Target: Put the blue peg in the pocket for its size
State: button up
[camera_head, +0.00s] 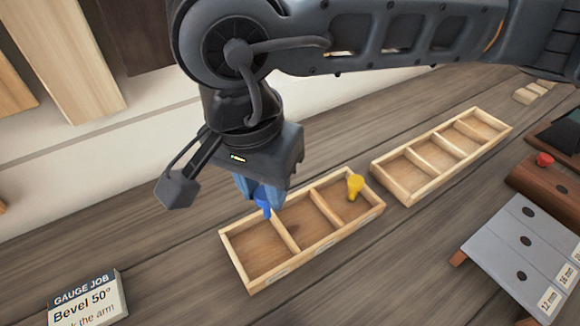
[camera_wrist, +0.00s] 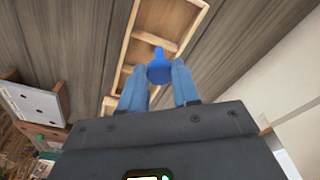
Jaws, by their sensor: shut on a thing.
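My gripper (camera_head: 262,192) is shut on the blue peg (camera_head: 265,205), which hangs below the blue fingers with its narrow end down. In the wrist view the blue peg (camera_wrist: 160,68) sits between the two fingertips (camera_wrist: 160,80). A wooden tray with three compartments (camera_head: 335,238) lies below; the peg appears above its back side, near the divider between the left and middle compartments. Its exact height over the tray cannot be told. A yellow peg (camera_head: 354,186) stands in the right compartment. The left and middle compartments look empty. Labels on the tray's front are too small to read.
A second divided wooden tray (camera_head: 405,200) lies to the right, empty. A grey plate with holes and size labels (camera_head: 500,262) and a brown block with a red peg (camera_head: 544,160) stand at far right.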

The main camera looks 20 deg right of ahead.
aim_at(267, 217)
jog(key=shift+f+b, duration=1)
jog(key=shift+f, duration=1.9)
jog(key=o, duration=1.1)
jog(key=shift+c, duration=0.2)
jog(key=shift+s+a+r+b, duration=0.1)
jog(key=shift+r+b, duration=0.1)
jog(key=shift+r, duration=1.1)
jog(key=shift+s+a+r+b, duration=0.15)
jog(key=shift+r+b, duration=0.05)
jog(key=shift+r, duration=1.1)
jog(key=shift+s+a+r+b, duration=0.1)
jog(key=shift+r+b, duration=0.1)
jog(key=shift+r, duration=1.1)
